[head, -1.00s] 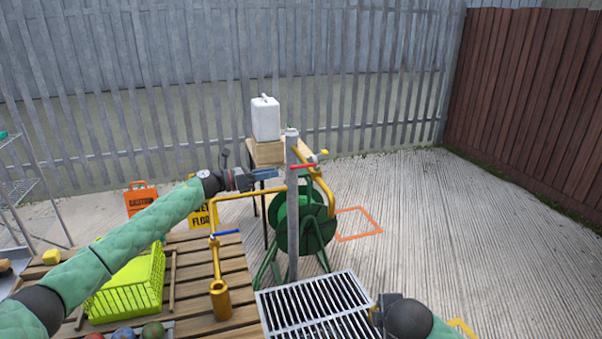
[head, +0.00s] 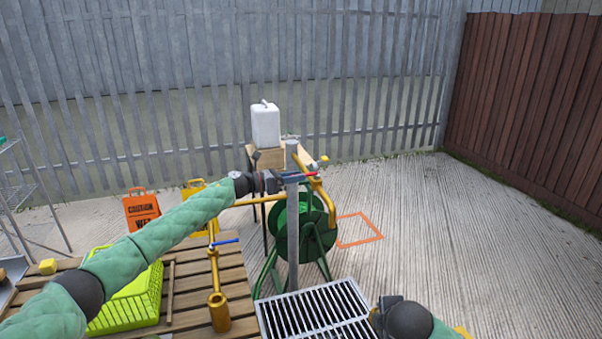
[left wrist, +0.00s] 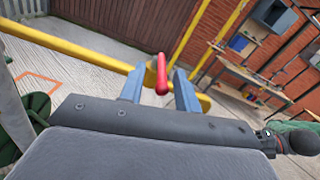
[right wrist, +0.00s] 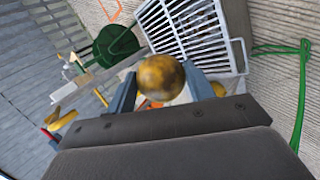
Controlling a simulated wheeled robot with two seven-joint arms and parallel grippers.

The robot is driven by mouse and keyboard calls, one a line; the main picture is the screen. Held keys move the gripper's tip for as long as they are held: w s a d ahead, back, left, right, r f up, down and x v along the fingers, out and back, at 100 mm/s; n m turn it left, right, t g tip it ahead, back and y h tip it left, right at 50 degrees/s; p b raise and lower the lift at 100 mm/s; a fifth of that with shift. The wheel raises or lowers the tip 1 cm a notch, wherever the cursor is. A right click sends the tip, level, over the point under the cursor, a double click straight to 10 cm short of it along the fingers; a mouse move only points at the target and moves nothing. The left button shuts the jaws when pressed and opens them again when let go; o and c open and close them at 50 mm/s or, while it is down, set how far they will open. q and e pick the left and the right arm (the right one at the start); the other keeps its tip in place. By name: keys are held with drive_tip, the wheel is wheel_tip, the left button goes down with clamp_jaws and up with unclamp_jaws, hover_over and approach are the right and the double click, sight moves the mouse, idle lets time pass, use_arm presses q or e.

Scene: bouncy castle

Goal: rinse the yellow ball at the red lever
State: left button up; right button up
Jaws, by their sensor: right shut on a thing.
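The red lever (head: 310,175) sits on the yellow pipe beside the grey post. It also shows in the left wrist view (left wrist: 161,75), between the blue fingertips. My left gripper (left wrist: 158,85) is open around the lever, with a gap visible on each side. In the head view the left gripper (head: 290,178) reaches across the post. The yellow ball (right wrist: 162,79), with brown smudges, is held between the fingers of my right gripper (right wrist: 162,88), above the metal grate (right wrist: 185,30).
The drain grate (head: 318,312) lies below the post. A blue lever (head: 225,241) sits on a second yellow pipe at left. A green hose reel (head: 310,235) stands behind the post. A lime basket (head: 130,305) is on the slatted table. Open concrete lies to the right.

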use_arm(q)
drive_tip(key=shift+x, duration=1.1)
use_arm(e)
drive_tip(key=shift+r, duration=0.35)
